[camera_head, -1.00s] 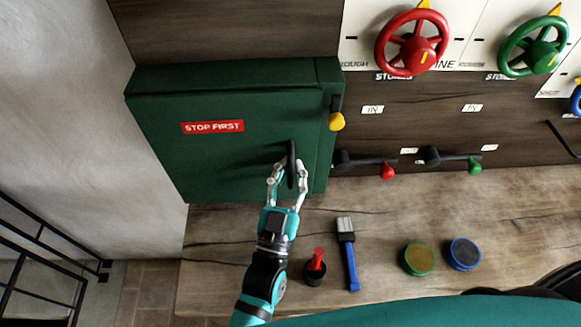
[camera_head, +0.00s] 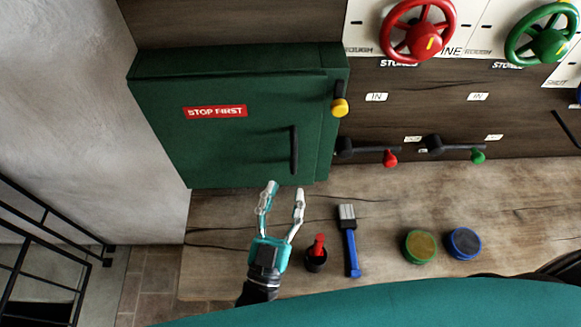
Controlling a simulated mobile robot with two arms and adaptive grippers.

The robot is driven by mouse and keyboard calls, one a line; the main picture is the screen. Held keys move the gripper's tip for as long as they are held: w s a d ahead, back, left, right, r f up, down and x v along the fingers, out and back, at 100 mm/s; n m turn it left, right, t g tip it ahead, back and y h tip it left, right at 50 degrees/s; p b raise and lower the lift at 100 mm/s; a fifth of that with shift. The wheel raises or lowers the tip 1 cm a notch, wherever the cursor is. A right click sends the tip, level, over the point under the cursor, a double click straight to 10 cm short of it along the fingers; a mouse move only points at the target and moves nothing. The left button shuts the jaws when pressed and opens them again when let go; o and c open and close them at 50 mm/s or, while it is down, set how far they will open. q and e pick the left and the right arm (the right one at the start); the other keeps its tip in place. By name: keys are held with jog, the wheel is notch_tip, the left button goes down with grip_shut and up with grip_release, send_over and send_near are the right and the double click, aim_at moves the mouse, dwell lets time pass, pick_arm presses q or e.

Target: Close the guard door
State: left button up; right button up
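The green guard door (camera_head: 220,135) carries a red "STOP FIRST" label (camera_head: 215,112) and lies against its green box, with at most a narrow line along its right edge. Its black upright handle (camera_head: 294,150) is near the right side of the door. A yellow-knobbed latch (camera_head: 340,107) sits at the box's right edge. My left gripper (camera_head: 285,188) is open and empty below the handle, apart from it, over the wooden bench. My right gripper is not in view.
Levers with red (camera_head: 390,158) and green (camera_head: 478,157) knobs stick out right of the box. A black railing (camera_head: 50,230) is at left.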

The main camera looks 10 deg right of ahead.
pick_arm(q)
jog(key=v, duration=0.3)
jog(key=shift+s+a+f, duration=0.2)
jog(key=shift+s, duration=0.1)
dwell(0.4)
